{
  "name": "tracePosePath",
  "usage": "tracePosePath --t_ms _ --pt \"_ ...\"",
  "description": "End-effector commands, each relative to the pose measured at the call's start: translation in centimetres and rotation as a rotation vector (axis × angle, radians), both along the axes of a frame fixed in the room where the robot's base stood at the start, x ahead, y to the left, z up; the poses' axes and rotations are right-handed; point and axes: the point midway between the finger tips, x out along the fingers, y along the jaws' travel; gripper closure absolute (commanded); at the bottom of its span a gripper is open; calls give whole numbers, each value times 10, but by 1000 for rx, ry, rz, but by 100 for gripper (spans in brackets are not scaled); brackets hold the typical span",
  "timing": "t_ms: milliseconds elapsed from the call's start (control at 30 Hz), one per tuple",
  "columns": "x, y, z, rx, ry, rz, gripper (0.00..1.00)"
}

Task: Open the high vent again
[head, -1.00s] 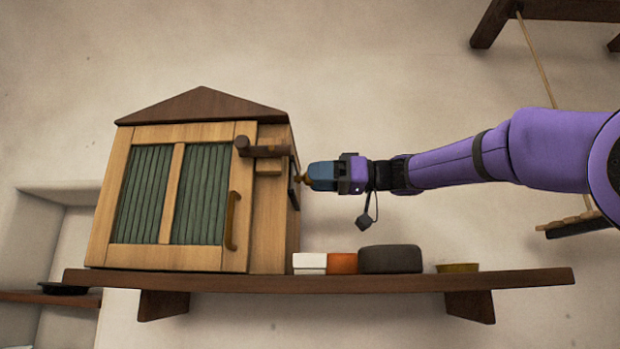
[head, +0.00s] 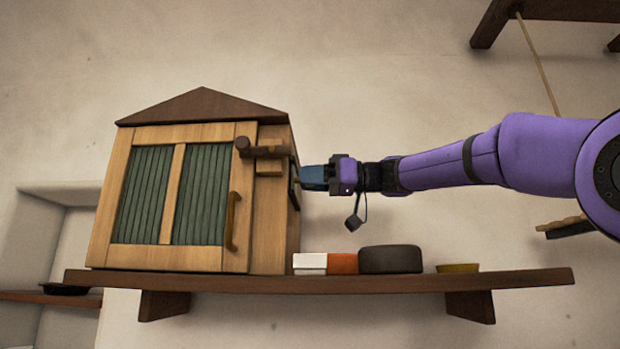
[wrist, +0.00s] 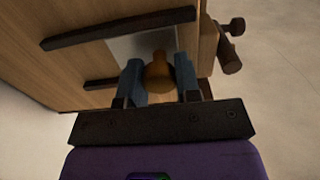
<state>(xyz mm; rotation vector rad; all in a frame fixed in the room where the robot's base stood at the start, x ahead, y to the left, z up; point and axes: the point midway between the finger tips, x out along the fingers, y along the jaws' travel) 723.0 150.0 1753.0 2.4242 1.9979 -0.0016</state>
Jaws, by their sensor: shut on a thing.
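The wooden cabinet (head: 270,222) with a gabled top stands on a shelf. Its right side carries the vent, seen in the wrist view as a pale grey plate (wrist: 140,44) between two dark rails (wrist: 120,27). A brass-brown knob (wrist: 158,74) stands out from the plate. My gripper (head: 303,178) comes in from the right, level with the vent. In the wrist view my gripper's blue fingers (wrist: 159,82) are on both sides of the knob, shut on it. The head view hides the knob behind the fingers. How far the vent is open, I cannot tell.
The cabinet's green-panelled door (head: 150,195) is shut, with a dark wooden latch (head: 262,150) at its upper right. On the shelf (head: 370,283), below my gripper, are a white and orange box (head: 342,263), a dark rounded block (head: 390,259) and a yellow dish (head: 457,267).

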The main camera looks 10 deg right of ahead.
Motion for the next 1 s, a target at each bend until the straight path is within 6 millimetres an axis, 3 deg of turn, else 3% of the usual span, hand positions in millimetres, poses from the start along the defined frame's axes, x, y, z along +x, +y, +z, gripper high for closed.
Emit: tracePosePath --t_ms 333,767,800,900,1000 --pt "49 -10 1 2 -1 -1 100" --pt "58 -13 1 4 -3 -6 100" --pt "58 -13 1 4 -3 -6 62" --pt "58 -13 1 4 -2 -5 44" --pt "57 -12 1 3 -2 -4 44"
